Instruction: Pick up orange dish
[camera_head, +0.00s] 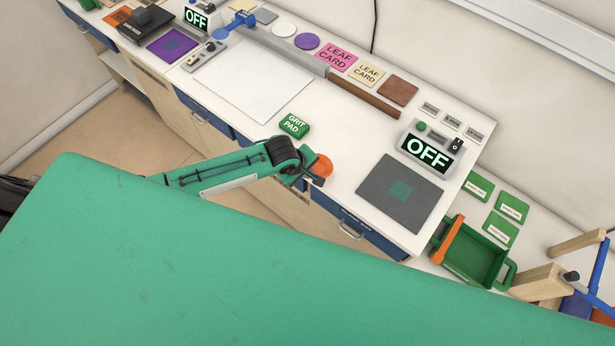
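The orange dish (324,164) is a small round piece near the front edge of the white worktop. My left gripper (317,179) is at the dish, at the end of the green arm that comes in from the left. Its dark fingers overlap the near side of the dish and hide part of it. I cannot tell whether the fingers are open or shut on the dish, or whether the dish is raised off the worktop. My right gripper is not in view.
A green grit pad (293,125) lies behind the dish. A grey mat (402,194) and a control box reading OFF (429,152) are to the right. A white sheet (258,81) lies to the left. A green tray (475,257) sits lower right. My large green surface fills the foreground.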

